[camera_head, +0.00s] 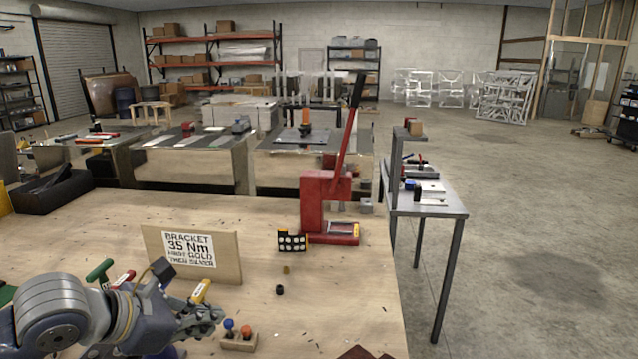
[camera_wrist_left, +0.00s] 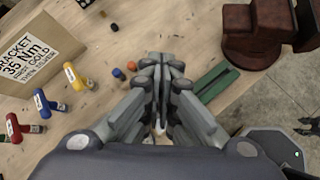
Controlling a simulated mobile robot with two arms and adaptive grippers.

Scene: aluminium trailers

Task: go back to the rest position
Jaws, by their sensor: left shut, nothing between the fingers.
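My left gripper (camera_head: 205,318) comes in from the lower left of the head view, above the wooden workbench (camera_head: 60,225). In the left wrist view my left gripper (camera_wrist_left: 163,75) has its fingers together, with nothing between them. My right gripper is not in either view. A bracket sign (camera_head: 192,252) reading "35 Nm" stands on the bench behind my left gripper. A small wooden block (camera_head: 239,341) with a blue and an orange knob stands just right of the gripper, apart from it.
T-handle tools with yellow (camera_wrist_left: 76,77), blue (camera_wrist_left: 44,103) and red (camera_wrist_left: 17,127) handles lie nearby. A brown vise (camera_wrist_left: 255,35) and green bar (camera_wrist_left: 213,82) show at right. Open floor (camera_head: 530,220) lies right.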

